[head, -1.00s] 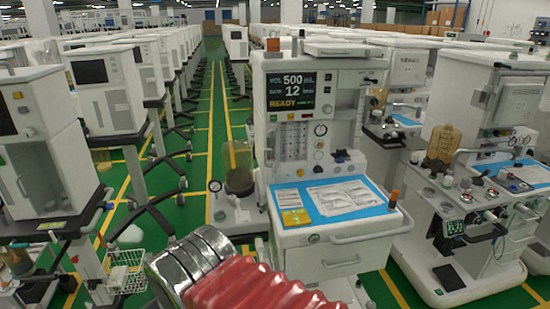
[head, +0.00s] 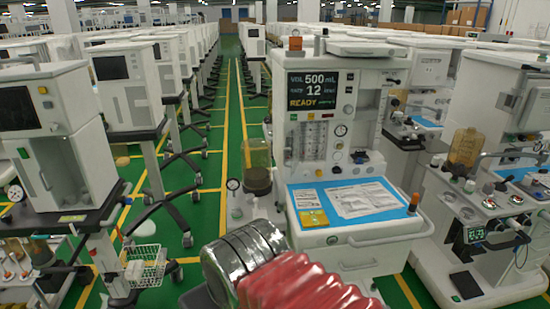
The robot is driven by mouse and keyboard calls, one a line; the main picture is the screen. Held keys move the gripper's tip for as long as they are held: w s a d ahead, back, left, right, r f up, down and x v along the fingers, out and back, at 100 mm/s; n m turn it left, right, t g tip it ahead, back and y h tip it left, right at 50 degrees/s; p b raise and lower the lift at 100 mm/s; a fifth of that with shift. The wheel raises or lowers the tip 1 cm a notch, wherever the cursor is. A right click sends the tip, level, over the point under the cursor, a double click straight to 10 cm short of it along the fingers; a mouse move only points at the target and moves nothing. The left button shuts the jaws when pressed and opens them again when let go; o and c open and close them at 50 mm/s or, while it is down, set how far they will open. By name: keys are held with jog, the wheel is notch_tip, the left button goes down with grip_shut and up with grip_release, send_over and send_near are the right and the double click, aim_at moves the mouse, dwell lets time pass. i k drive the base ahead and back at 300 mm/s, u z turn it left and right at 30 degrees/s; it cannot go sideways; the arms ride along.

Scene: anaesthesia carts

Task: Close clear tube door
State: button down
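The central anaesthesia cart (head: 365,238) stands in front of me, right of the picture's middle. A panel of upright clear tubes (head: 314,141) is on its upright front, below the READY screen (head: 319,92). I cannot tell a separate clear door there, or whether it is open or shut. A silver-ringed and red ribbed part, which looks like my arm, fills the bottom middle and covers the cart's lower left. My gripper's fingers do not show.
A clear canister (head: 257,166) stands left of the tube panel. The cart's blue-topped work surface (head: 329,218) holds papers and a yellow card. More carts crowd both sides; a green aisle (head: 207,205) runs back on the left.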

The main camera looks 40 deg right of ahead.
aim_at(286, 149)
jog(key=u, duration=0.05)
jog(key=i, duration=1)
jog(key=z, duration=0.05)
